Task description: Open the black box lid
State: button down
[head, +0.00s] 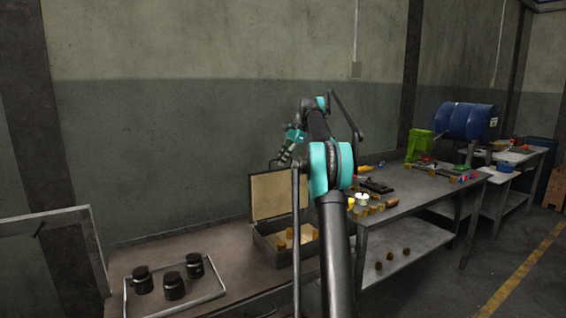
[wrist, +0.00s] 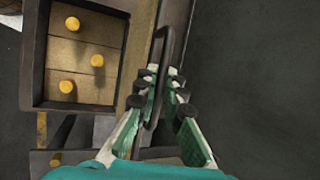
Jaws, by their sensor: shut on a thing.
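The black box (head: 270,239) stands on the left bench with its lid (head: 277,195) raised about upright, tan inner face showing. In the wrist view the dark box rim (wrist: 75,106) frames a tan floor with yellow pieces. A dark looped handle (wrist: 170,38) runs beside the lid's edge. My gripper (wrist: 160,88) is shut on the handle, with black pads on both sides of it. In the head view my gripper (head: 286,155) is above the lid's top edge; its fingertips are too small to tell there. My arm hides part of the box's right side.
A tray (head: 213,296) with black jars (head: 173,287) is on the bench left of the box. A grey workbench (head: 405,192) with small parts and a blue drum (head: 466,121) stand to the right. A wall is close behind.

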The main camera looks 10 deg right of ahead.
jog(key=shift+w, duration=0.25)
jog(key=c, duration=1.6)
grip_release()
jog(key=shift+r, duration=0.1)
jog(key=shift+d+r, duration=0.1)
jog(key=shift+r, duration=0.05)
jog(key=s+d+r, duration=0.1)
jog(key=d, duration=0.3)
jog(key=s+d+r, duration=0.1)
jog(key=s+d, duration=0.1)
jog(key=d, duration=0.3)
jog(key=s+d+r, duration=0.2)
jog(key=d, duration=0.2)
jog(key=shift+d, duration=0.15)
